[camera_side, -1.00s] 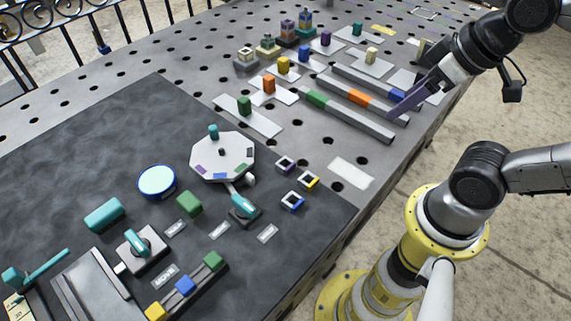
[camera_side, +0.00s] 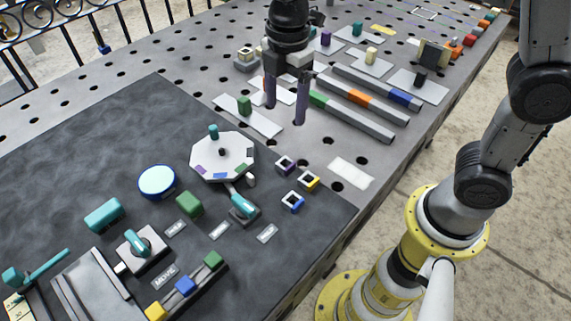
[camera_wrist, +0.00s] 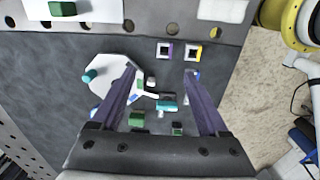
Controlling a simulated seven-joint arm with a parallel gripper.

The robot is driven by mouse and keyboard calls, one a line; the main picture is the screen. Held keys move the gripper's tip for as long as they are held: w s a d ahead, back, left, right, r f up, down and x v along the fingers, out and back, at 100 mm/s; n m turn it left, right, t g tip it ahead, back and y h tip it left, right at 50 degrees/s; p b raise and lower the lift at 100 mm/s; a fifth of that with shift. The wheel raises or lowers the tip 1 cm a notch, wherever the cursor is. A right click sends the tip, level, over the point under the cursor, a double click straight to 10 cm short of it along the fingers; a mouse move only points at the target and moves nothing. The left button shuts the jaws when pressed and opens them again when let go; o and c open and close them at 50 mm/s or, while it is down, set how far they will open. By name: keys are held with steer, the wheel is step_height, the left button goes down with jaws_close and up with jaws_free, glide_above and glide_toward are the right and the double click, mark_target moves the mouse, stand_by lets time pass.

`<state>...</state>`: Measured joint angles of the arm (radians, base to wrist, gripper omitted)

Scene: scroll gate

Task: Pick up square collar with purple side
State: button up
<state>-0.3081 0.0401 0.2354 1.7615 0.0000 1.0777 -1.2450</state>
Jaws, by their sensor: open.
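The square collar with a purple side (camera_side: 290,167) lies on the dark mat, right of the white octagonal disc. In the wrist view the same collar (camera_wrist: 171,50) shows its purple side on the right, beyond the fingertips. A collar with a yellow side (camera_side: 314,184) and one with a blue side (camera_side: 291,208) lie close by. My gripper (camera_side: 284,112) is open and empty, pointing down above the perforated table, behind the collars in the side view. In the wrist view its purple fingers (camera_wrist: 158,69) are spread wide. The blue collar is partly hidden behind the right finger there.
The octagonal disc (camera_side: 222,157) and a teal-handled lever (camera_side: 243,207) stand left of the collars. A blank white plate (camera_side: 351,173) lies to their right. Grey bars with coloured blocks (camera_side: 357,98) lie behind. The mat's right edge is near the collars.

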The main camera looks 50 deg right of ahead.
step_height(320, 180, down, 2)
glide_above(284, 160)
steer(key=f, duration=0.7)
steer(key=shift+s+a+f, duration=0.2)
steer(key=shift+s+a, duration=0.1)
steer(key=shift+s, duration=0.05)
steer(key=shift+s+a+f, duration=0.1)
steer(key=shift+f, duration=1.25)
steer(key=shift+s+a+f, duration=0.1)
steer(key=shift+f, duration=1.25)
jaws_close()
